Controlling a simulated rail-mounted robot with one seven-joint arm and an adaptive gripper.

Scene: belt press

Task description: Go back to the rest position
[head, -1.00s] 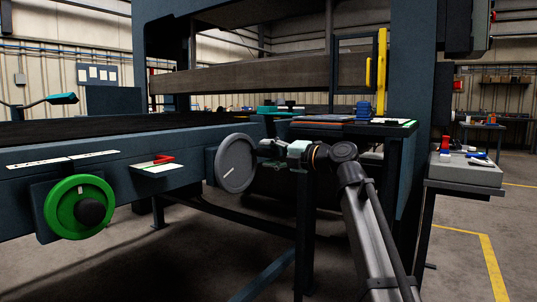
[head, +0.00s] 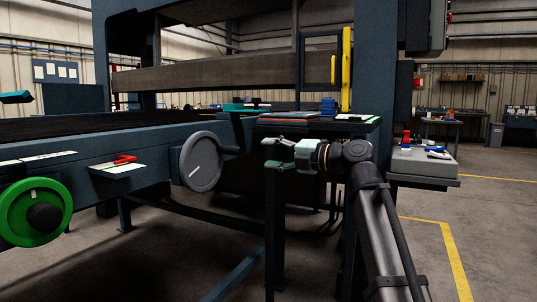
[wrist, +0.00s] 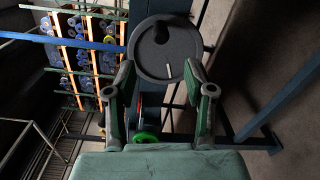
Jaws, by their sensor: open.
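My gripper (head: 272,153) is at the end of my arm, right of the grey handwheel (head: 201,163) on the press. It is open and empty. In the head view a gap shows between its fingers and the wheel's handle (head: 230,149). In the wrist view the two green fingers stand apart, with the grey wheel (wrist: 163,52) beyond and between them, not gripped. A green handwheel (head: 35,212) is at the far left of the head view.
A shelf (head: 365,126) with flat items and blue pieces is above and behind my gripper. A grey side table (head: 424,165) with small tools stands to the right. A red-handled item lies on a white plate (head: 112,172) at left. Floor at right is open.

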